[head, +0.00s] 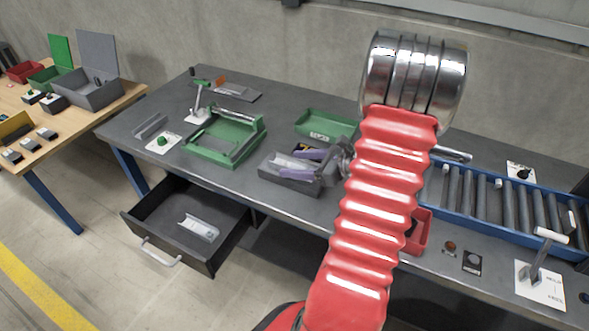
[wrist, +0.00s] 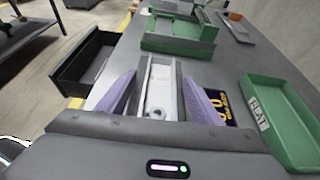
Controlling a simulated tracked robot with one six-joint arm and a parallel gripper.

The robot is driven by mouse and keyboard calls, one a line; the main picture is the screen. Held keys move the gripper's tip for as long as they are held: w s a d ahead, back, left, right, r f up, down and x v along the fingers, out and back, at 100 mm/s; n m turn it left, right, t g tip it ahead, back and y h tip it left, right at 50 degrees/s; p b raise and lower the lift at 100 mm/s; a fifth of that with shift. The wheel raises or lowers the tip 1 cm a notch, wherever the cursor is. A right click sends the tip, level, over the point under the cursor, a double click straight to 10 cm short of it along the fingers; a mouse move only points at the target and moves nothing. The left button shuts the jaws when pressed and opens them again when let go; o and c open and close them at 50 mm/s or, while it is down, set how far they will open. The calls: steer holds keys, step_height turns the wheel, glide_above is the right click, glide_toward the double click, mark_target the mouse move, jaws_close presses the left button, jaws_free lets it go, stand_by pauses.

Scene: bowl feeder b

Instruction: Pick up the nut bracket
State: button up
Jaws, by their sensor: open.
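The nut bracket appears to be the pale channel-shaped piece with a small round nut-like part, seen in the wrist view (wrist: 160,88) between my fingers. A dark grey wall runs along its right side. My gripper (wrist: 160,100) is open, with one purple finger on each side of the piece. I cannot tell whether the fingers touch it. In the head view my gripper (head: 312,162) is over a dark grey box (head: 283,183) on the bench, and its fingers hide part of the box. Another pale bracket (head: 198,228) lies in the open drawer (head: 160,212).
A green fixture (head: 222,153) stands left of my gripper and a green tray (head: 325,125) behind it. A dark card with yellow marks (wrist: 222,107) lies to the right in the wrist view. A blue roller conveyor (head: 500,205) and a red bin (head: 418,232) are on the right.

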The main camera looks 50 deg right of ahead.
steer(key=shift+w+a+f, duration=0.15)
steer(key=shift+w+f, duration=0.1)
steer(key=shift+w, duration=0.3)
steer(key=shift+c, duration=0.7)
steer(key=c, duration=1.1)
steer(key=shift+c, duration=0.2)
steer(key=shift+r, duration=0.15)
step_height(320, 180, up, 10)
